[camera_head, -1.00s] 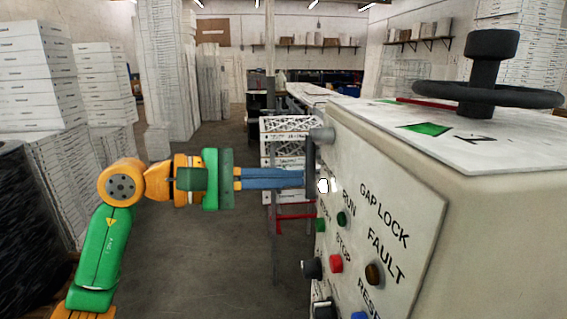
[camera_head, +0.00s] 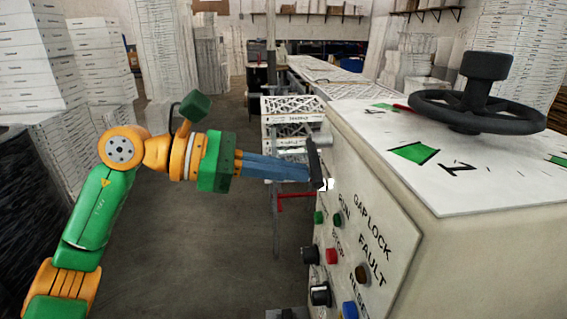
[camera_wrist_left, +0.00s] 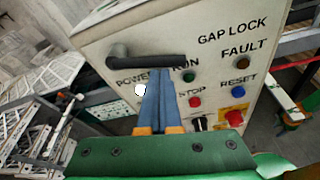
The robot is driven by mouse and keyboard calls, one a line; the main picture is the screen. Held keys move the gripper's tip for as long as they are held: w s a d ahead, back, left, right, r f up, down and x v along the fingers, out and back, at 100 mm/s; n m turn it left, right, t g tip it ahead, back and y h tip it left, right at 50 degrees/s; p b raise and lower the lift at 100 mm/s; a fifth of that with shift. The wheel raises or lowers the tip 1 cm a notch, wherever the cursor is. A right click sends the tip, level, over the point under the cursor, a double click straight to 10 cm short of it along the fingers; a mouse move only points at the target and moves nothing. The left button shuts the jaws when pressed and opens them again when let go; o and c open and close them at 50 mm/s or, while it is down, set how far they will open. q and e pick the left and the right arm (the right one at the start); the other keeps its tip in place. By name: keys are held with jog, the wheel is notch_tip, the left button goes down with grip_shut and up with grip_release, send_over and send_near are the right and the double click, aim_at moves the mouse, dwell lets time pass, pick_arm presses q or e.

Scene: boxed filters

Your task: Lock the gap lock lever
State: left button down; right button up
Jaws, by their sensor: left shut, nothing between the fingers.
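The gap lock lever (camera_head: 314,163) is a dark bar on a round hub at the upper corner of the pale control panel (camera_head: 400,225). In the left wrist view the lever (camera_wrist_left: 150,61) runs roughly level from its hub at the left toward the right, above the POWER and RUN labels. My left gripper (camera_head: 307,174) is shut and empty, its blue fingers pointing at the lever. In the wrist view the fingertips (camera_wrist_left: 161,72) are just below the bar's middle. I cannot tell whether they touch it. My right gripper is not in view.
Below the lever are a lit white light (camera_wrist_left: 140,90), a green button (camera_head: 320,217), a red stop button (camera_head: 331,256) and dark knobs. A black handwheel (camera_head: 478,110) stands on the machine top. Stacked boxes (camera_head: 35,60) stand left. Floor beneath my left arm is clear.

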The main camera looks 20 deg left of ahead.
pick_arm(q)
jog(key=shift+s+r, duration=0.15)
jog(key=shift+r, duration=0.35)
dwell(0.6)
jog(key=shift+f, duration=0.1)
dwell(0.6)
